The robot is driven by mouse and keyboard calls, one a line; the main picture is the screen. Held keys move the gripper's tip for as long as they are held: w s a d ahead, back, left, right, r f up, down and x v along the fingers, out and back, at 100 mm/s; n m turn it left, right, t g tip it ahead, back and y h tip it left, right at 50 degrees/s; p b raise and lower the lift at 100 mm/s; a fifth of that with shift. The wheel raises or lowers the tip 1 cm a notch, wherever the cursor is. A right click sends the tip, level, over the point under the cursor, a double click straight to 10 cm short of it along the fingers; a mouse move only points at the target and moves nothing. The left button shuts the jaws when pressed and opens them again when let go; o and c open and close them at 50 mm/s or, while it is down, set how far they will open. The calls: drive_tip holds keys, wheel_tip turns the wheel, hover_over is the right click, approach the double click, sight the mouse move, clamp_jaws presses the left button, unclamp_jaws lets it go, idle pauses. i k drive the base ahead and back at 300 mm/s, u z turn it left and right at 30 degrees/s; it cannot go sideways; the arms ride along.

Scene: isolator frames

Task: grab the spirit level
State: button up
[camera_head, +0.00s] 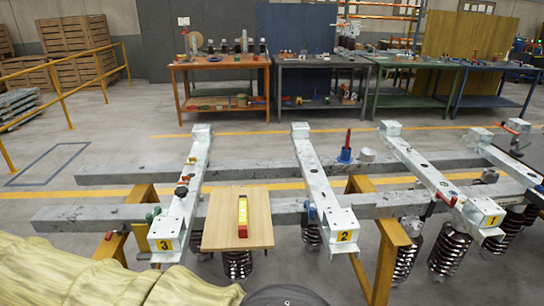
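The spirit level (242,216) is a slim bar, yellow along most of its length with red on it. It lies on a square wooden board (219,232), lengthwise away from me, right of the board's middle. The board rests on the frame between the beams marked 3 and 2. Nothing covers the level. My gripper is not in view, so its state and its distance from the level cannot be seen.
White beams marked 3 (166,244), 2 (344,236) and 1 (490,220) lie across long grey beams on yellow supports. A blue item with a red handle (346,150) stands behind. Workbenches (220,65) line the back. A yellow railing (62,90) is at left.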

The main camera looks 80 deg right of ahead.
sight(243, 220)
drive_tip(key=z, duration=2.4)
drive_tip(key=k, duration=0.5)
drive_tip(key=z, duration=1.3)
drive_tip(key=i, duration=1.1)
drive_tip(key=u, duration=2.25)
